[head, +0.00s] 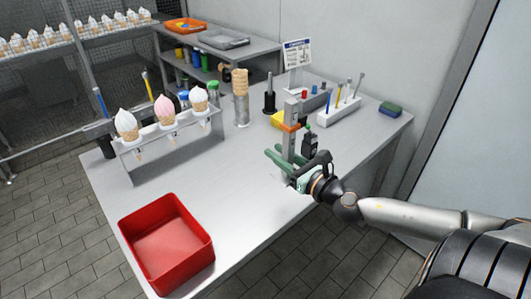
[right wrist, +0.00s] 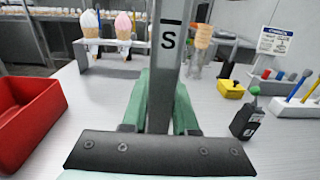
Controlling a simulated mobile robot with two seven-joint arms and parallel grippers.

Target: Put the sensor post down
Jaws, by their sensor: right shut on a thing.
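My right gripper (head: 283,160) has green fingers and is shut on the post, over the right part of the white table (head: 225,180). In the right wrist view the post (right wrist: 165,75), marked with a black S, stands between the green fingers (right wrist: 160,105). Its lower end is hidden by the gripper, so I cannot tell if it touches the table. My left gripper is not in view.
A red bin (head: 166,245) sits at the table's front left. An ice cream cone rack (head: 170,140) stands behind it. A small black device (right wrist: 247,120), a yellow block (right wrist: 231,89) and a white tool holder (head: 339,110) stand near the post. The middle of the table is clear.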

